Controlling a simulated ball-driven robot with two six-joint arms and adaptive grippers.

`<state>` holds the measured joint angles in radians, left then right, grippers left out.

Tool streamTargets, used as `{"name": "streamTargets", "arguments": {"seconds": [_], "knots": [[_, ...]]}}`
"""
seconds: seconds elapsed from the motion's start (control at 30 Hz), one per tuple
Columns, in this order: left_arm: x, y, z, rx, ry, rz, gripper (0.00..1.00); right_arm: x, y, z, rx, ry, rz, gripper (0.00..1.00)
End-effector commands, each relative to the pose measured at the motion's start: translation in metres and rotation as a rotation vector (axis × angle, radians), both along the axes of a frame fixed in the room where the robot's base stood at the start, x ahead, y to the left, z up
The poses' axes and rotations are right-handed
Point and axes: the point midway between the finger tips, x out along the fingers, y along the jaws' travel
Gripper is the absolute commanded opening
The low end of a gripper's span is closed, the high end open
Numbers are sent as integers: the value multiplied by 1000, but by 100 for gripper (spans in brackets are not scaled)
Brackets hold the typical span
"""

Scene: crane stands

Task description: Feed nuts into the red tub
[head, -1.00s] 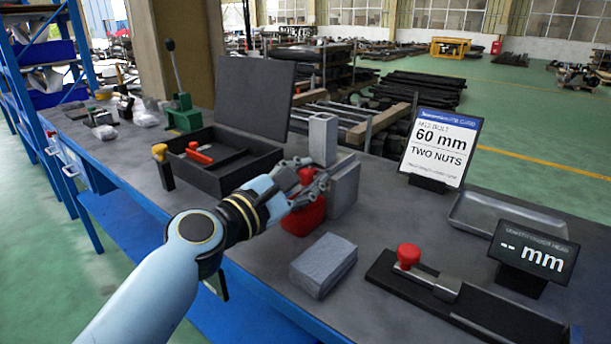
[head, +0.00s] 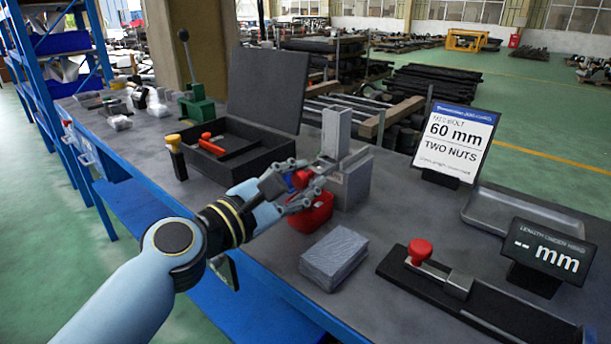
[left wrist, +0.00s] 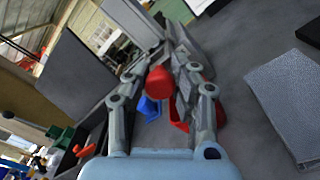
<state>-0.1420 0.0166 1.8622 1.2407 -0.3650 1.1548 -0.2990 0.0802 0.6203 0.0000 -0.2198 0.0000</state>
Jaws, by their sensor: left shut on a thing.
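My left gripper (head: 304,186) is shut on a round red knob (left wrist: 157,82), in front of a grey block-shaped stand (head: 351,182) with an upright grey chute (head: 336,132) on top. The red tub (head: 312,214) stands on the bench just below the fingers, against the stand. It also shows partly hidden behind a finger in the left wrist view (left wrist: 180,114). A small blue piece (left wrist: 149,108) shows beside the knob; I cannot tell what it is. No nuts can be made out, and the tub's inside is mostly hidden. My right gripper is not in view.
An open dark case (head: 225,160) lies behind the gripper. A grey block (head: 334,257) lies in front, with a black length gauge (head: 470,295) at the right. A sign (head: 456,143) reads 60 mm, two nuts. A grey tray (head: 520,215) looks empty.

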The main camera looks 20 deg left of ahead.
Motion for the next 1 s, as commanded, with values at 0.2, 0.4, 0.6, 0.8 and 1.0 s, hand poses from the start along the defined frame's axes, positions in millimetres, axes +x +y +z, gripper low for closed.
{"name": "streamTargets", "arguments": {"seconds": [0.2, 0.4, 0.6, 0.8, 1.0], "knots": [[-1, 0, -2, 2, 5, -2, 47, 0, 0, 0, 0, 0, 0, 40], [-1, 0, -2, 1, 3, -1, 51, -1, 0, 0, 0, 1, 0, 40], [-8, 3, -2, 1, 4, -1, 51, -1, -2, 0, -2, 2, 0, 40], [-45, 16, -3, 5, 8, -2, 51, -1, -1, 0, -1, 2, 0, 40], [-88, 31, -3, 3, 9, -4, 51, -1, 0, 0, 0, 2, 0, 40]]}}
